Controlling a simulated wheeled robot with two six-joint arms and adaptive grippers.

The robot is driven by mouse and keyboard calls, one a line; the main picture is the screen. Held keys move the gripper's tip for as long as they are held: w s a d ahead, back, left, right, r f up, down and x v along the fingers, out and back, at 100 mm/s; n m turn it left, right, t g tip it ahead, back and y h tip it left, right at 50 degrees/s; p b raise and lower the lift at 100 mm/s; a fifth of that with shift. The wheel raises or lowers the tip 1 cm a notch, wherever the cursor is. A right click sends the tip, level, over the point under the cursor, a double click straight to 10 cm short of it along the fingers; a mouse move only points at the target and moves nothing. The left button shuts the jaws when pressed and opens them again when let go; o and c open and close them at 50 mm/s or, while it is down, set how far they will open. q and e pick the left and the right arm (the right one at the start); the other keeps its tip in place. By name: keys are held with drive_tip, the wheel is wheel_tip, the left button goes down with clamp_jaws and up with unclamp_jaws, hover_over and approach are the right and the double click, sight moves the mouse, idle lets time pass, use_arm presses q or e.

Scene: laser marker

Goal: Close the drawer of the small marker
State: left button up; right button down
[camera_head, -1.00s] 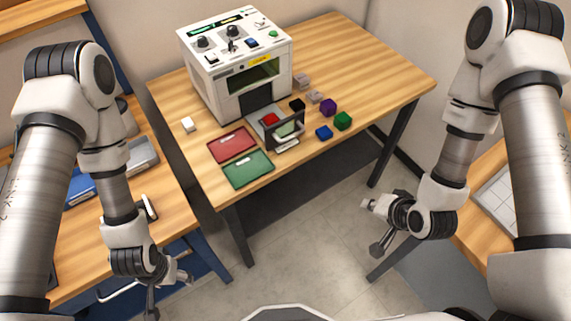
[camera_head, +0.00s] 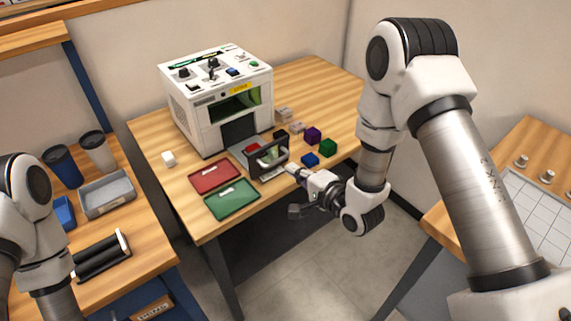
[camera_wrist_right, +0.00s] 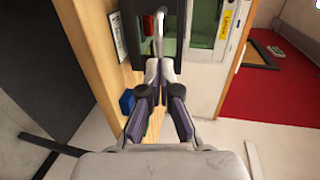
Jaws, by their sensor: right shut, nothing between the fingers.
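The small marker (camera_head: 222,95) is a white box with knobs on top and a dark front opening. Its drawer (camera_head: 268,155) stands out from the front, with a dark, windowed front panel and a pale handle (camera_head: 273,173). A red block is partly visible in the drawer, and also in the right wrist view (camera_wrist_right: 148,24). My right gripper (camera_head: 291,170) is shut and empty, just in front of the drawer near the handle. In the right wrist view its fingertips (camera_wrist_right: 160,72) lie close to the handle (camera_wrist_right: 158,35); contact cannot be told. My left gripper is out of view.
A red tray (camera_head: 214,177) and a green tray (camera_head: 231,200) lie left of the drawer. Blue (camera_head: 310,159), purple (camera_head: 313,135) and green (camera_head: 328,147) blocks sit right of it. A white block (camera_head: 168,159) is at the table's left.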

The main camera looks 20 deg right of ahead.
sight(280, 161)
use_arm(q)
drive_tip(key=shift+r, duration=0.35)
use_arm(e)
drive_tip(key=x, duration=0.3)
drive_tip(key=shift+w+f, duration=0.15)
drive_tip(key=shift+w, duration=0.25)
